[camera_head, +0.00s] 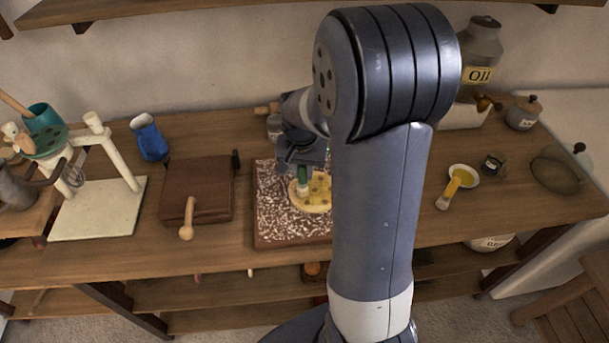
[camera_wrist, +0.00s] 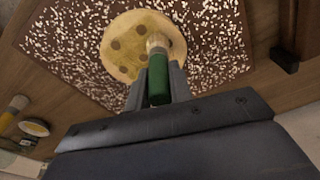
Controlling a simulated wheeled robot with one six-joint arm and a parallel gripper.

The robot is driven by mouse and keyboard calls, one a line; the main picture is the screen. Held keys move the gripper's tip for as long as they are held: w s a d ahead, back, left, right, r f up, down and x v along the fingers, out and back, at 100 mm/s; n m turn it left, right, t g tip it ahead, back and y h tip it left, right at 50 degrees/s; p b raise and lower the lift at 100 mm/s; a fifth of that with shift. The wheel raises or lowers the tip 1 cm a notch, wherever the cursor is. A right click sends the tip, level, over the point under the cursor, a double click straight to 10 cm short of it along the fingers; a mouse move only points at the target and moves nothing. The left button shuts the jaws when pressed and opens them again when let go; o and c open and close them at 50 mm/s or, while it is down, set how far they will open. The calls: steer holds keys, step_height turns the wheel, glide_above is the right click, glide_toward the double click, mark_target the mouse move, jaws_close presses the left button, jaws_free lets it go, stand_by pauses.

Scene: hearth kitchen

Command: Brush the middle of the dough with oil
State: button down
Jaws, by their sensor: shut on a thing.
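The dough (camera_head: 321,192) is a pale yellow disc with several darker round spots; it also shows in the wrist view (camera_wrist: 117,60). It lies on a dark red-brown board (camera_head: 275,229) speckled with white. My gripper (camera_wrist: 157,88) is shut on a green-handled brush (camera_wrist: 158,72), bristles toward the dough. In the head view the green handle (camera_head: 302,173) stands over the dough's left part. In the wrist view the pale bristles overlap the dough's right part; I cannot tell whether they touch it. A white bowl of yellow oil (camera_head: 466,172) stands to the right.
A yellow-handled brush (camera_head: 452,189) is beside the bowl. A metal can marked OIL (camera_head: 481,72) stands at the back right. A brown box (camera_head: 185,187), a blue jug (camera_head: 149,137) and a cream stand (camera_head: 105,205) are to the left. My arm hides part of the counter.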

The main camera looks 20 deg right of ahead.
steer(key=shift+w+d, duration=0.25)
steer(key=shift+w, duration=0.8)
steer(key=shift+w+d, duration=0.25)
steer(key=shift+w, duration=0.75)
steer(key=shift+w+f, duration=0.1)
steer(key=shift+f, duration=0.05)
steer(key=shift+s+a, duration=0.2)
steer(key=shift+s, duration=0.75)
steer(key=shift+s+a, duration=0.2)
steer(key=shift+s, duration=0.7)
steer(key=shift+s+a+b, duration=0.25)
steer(key=shift+s, duration=0.65)
steer(key=shift+s+a+b, duration=0.2)
steer(key=shift+s+a, duration=0.05)
steer(key=shift+s, duration=0.65)
steer(key=shift+w+d+p, duration=0.2)
steer(key=shift+w+d, duration=0.1)
steer(key=shift+w, duration=0.9)
steer(key=shift+w+d+p, duration=0.15)
steer(key=shift+w+d, duration=0.2)
steer(key=shift+w, duration=0.9)
steer(key=shift+w+d+p, duration=0.2)
steer(key=shift+w+d, duration=0.1)
steer(key=shift+w, duration=0.9)
step_height(320, 180, up, 6)
steer(key=p, duration=0.4)
